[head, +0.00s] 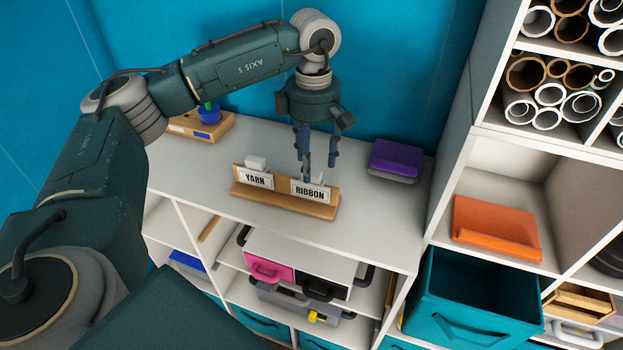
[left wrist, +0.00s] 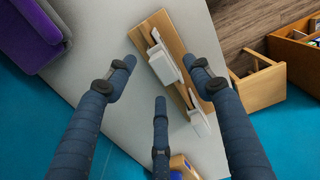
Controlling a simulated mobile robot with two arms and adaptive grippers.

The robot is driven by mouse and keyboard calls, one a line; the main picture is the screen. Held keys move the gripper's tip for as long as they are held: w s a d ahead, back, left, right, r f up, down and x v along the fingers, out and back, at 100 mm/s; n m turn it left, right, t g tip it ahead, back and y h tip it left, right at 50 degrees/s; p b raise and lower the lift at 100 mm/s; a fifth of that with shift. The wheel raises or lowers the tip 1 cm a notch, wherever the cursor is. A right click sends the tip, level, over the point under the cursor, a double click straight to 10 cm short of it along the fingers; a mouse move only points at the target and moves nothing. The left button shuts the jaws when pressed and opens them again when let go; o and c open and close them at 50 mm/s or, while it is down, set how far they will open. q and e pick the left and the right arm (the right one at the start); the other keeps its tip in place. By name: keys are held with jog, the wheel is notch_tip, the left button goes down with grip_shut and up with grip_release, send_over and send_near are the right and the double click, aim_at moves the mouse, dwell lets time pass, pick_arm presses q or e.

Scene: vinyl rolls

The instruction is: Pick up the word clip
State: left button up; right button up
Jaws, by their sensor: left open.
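Two white word clips stand on a wooden rail (head: 262,198) on the shelf top. The left one, marked YARN (head: 256,180), and the right one, marked RIBBON (head: 310,191), each have a white block behind the label. My left gripper (head: 316,167) points down over the RIBBON clip, its fingers apart with nothing held. In the left wrist view, the open fingers spread around the RIBBON clip (left wrist: 166,66), with the YARN clip (left wrist: 199,123) further down the rail (left wrist: 151,28). I cannot tell whether a finger touches the RIBBON clip. My right gripper is not in view.
A purple and grey block (head: 394,160) lies right of the rail. A wooden box with a blue item (head: 209,113) stands at the back left. The teal wall (head: 385,60) is close behind, and a tall shelf (head: 455,150) rises at the right.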

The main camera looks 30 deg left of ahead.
aim_at(313, 170)
pick_arm(q)
jog(key=shift+a+f+p, duration=0.1)
jog(key=shift+f+p, duration=0.35)
jog(key=shift+f, duration=1.35)
jog(key=c, duration=1.1)
jog(key=shift+o, duration=0.2)
jog(key=shift+r, duration=0.15)
